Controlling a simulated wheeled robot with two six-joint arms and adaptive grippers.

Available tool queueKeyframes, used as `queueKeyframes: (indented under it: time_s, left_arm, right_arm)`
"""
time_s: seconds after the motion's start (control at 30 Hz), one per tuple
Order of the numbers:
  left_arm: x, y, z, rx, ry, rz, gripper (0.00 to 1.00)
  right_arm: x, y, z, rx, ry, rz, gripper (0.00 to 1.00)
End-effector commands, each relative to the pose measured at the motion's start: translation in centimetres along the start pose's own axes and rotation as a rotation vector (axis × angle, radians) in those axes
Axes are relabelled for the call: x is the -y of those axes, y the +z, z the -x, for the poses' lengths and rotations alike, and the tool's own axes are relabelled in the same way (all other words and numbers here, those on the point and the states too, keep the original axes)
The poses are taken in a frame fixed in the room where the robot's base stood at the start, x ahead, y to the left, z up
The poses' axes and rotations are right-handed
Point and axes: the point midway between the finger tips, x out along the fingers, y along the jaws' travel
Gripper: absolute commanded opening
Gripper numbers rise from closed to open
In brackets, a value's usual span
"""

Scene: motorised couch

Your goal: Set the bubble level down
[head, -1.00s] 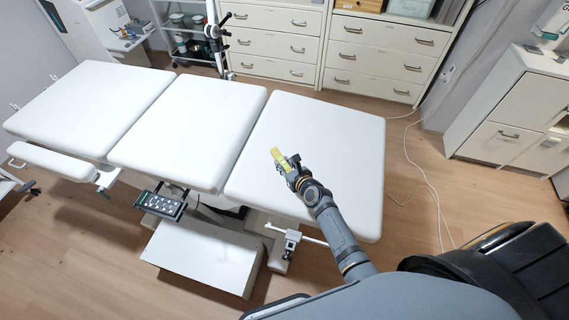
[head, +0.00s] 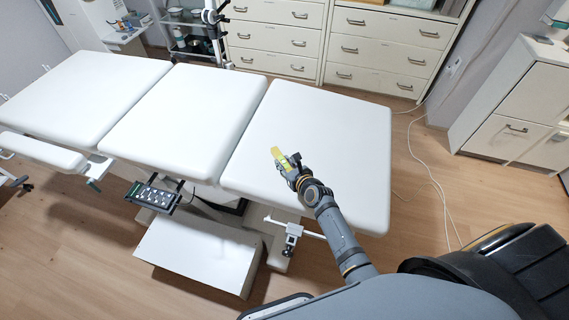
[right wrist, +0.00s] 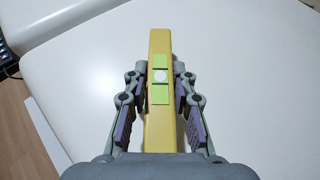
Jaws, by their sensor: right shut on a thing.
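The bubble level is a yellow bar with green patches and a pale round spot (right wrist: 160,118); in the head view it shows as a small yellow strip (head: 278,155). My right gripper (head: 287,163) is shut on it, one finger on each long side, as the right wrist view shows (right wrist: 160,78). The level is over the right section of the white couch (head: 330,125). I cannot tell whether it touches the couch surface. My left gripper is out of view.
A hand control with buttons (head: 153,196) hangs at the couch's front edge. A white box-like base (head: 195,255) stands on the floor below. Drawer cabinets (head: 385,50) line the back. The couch top around the level is clear.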

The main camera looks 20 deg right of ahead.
Motion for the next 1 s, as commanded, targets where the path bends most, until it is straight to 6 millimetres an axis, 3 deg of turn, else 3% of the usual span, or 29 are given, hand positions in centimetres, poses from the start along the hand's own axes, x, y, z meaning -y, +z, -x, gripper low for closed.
queueKeyframes:
  time_s: [0.4, 0.43, 0.6, 1.0]
  left_arm:
    - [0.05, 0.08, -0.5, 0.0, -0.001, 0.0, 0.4]
    - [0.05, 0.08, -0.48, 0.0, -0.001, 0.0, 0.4]
    - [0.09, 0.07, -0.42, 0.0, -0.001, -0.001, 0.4]
    - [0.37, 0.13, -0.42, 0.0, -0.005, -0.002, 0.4]
  right_arm:
    - [0.01, -0.58, -0.28, 0.001, 0.0, 0.0, 0.0]
    - [0.01, -0.56, -0.27, 0.001, 0.0, 0.0, 0.27]
    - [0.01, -0.51, -0.25, 0.001, 0.0, 0.0, 0.5]
    - [0.02, -0.63, 0.56, 0.0, 0.0, 0.001, 0.52]
